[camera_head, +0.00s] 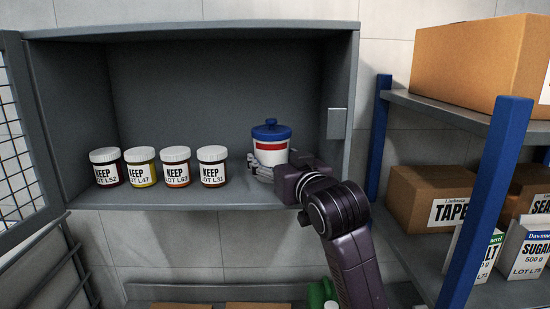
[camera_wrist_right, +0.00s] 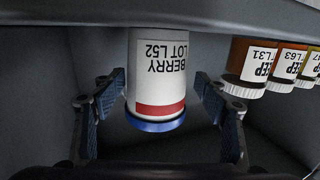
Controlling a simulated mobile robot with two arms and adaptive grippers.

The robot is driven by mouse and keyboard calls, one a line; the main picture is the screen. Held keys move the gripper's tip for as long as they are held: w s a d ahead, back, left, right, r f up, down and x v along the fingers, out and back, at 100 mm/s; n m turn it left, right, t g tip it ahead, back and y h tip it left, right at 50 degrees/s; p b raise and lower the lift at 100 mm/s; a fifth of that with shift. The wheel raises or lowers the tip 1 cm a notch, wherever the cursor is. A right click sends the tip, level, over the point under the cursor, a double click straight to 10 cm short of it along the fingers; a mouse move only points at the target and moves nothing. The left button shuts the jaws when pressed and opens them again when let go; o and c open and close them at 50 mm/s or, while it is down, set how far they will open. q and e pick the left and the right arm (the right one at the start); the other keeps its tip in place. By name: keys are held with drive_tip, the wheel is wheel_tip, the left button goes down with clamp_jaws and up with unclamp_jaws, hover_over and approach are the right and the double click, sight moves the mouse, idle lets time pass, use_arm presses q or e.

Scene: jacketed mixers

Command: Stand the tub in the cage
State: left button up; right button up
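The tub (camera_head: 270,146) is white with a red band and a blue lid. It is upright inside the grey cage (camera_head: 215,60), towards the right of its floor; its base is hidden by my gripper in the head view. In the right wrist view the tub (camera_wrist_right: 157,75) appears upside down, with "BERRY LOT L52" on its label. My right gripper (camera_wrist_right: 162,90) is open, with one finger on each side of the tub and a visible gap at least on the right-hand finger. My left gripper is not in view.
Several "KEEP" jars (camera_head: 175,167) stand in a row left of the tub. The mesh door (camera_head: 14,140) is swung open at the left. At right, a blue-post shelf (camera_head: 487,205) holds cartons (camera_head: 430,197). Cage floor between the jars and tub is narrow.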

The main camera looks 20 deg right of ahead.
sight(276, 160)
drive_tip(key=shift+o, duration=0.3)
drive_tip(key=shift+w+d, duration=0.1)
drive_tip(key=shift+w, duration=0.05)
drive_tip(key=shift+f, duration=0.1)
drive_tip(key=shift+s+b, duration=0.25)
drive_tip(key=shift+b, duration=0.05)
drive_tip(key=s+b, duration=0.2)
drive_tip(key=s, duration=0.3)
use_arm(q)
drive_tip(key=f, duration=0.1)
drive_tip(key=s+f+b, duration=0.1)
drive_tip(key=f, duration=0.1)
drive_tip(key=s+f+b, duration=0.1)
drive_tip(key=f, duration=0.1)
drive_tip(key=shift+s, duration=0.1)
use_arm(e)
drive_tip(key=s, duration=0.6)
drive_tip(key=shift+s+d+r, duration=0.25)
drive_tip(key=shift+s+r, duration=0.05)
drive_tip(key=shift+r, duration=0.1)
